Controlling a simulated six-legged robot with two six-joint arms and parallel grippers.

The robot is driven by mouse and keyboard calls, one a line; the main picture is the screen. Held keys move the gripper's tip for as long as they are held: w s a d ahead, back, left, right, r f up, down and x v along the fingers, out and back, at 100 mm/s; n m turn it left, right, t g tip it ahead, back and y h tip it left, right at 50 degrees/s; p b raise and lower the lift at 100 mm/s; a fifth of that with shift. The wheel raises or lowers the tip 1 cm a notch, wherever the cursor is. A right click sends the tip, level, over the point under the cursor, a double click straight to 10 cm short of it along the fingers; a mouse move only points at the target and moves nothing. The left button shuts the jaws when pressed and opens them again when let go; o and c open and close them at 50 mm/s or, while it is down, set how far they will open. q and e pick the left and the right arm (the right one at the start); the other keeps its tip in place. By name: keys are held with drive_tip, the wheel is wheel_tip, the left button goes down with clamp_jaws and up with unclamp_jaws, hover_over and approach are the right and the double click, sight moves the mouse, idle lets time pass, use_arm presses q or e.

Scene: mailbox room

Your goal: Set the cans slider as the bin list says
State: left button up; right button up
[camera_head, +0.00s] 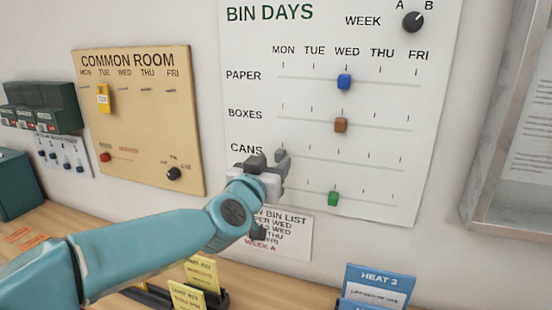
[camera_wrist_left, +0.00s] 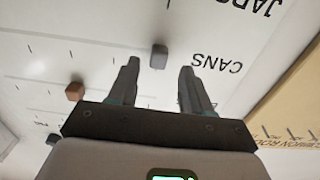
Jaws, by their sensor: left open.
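The grey cans slider knob (camera_head: 281,154) is at the MON end of the CANS row on the white bin days board (camera_head: 380,115). My left gripper (camera_head: 277,170) is open in front of the board, close to this knob. In the left wrist view, which shows the board upside down, the knob (camera_wrist_left: 158,55) lies between the fingertips (camera_wrist_left: 160,68) or just past them; I cannot tell if they touch. The bin list (camera_head: 290,238) below is partly hidden by my arm; PAPER WED, a second WED, THU, FRI and WEEK A can be read. My right gripper is not in view.
The blue paper knob (camera_head: 344,82), brown boxes knob (camera_head: 341,125) and green knob (camera_head: 333,198) are near WED. A week dial (camera_head: 413,21) is at the top right. The common room board (camera_head: 140,130) hangs left. Yellow cards (camera_head: 190,295) and a blue Heat 3 card (camera_head: 380,280) stand below.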

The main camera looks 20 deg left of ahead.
sight(280, 156)
use_arm(q)
drive_tip(key=shift+w+d, duration=0.15)
drive_tip(key=shift+w, duration=1.3)
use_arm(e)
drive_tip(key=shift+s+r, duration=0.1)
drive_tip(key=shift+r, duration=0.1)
use_arm(q)
drive_tip(key=shift+s, duration=0.1)
clamp_jaws()
